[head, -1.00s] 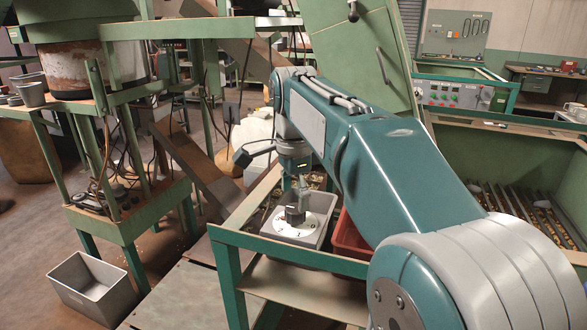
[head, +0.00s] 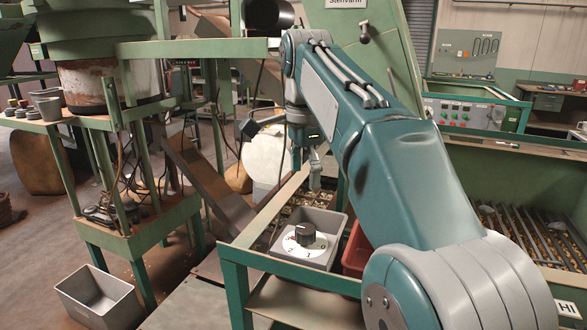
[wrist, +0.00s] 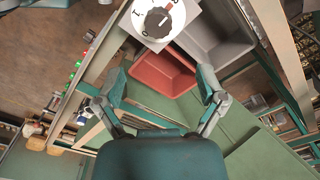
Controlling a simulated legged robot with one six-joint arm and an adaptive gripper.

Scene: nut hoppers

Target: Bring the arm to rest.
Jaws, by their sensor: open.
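My arm reaches out over the green-framed bench in the head view. My gripper (head: 315,178) hangs pointing down above and behind the dial, apart from it. In the wrist view my gripper (wrist: 165,92) has its two fingers spread wide with nothing between them. The dial is a white numbered disc with a dark knob (head: 305,234), on the bench front beside the grey bin. The knob also shows at the top of the wrist view (wrist: 158,22), beyond the fingertips.
A grey bin (head: 338,222) and a red bin (head: 354,254) sit in the bench beside my arm. A green hopper panel (head: 370,40) rises close behind my arm. Another grey bin (head: 100,298) stands on the floor at left. A control panel (head: 465,113) is at the right.

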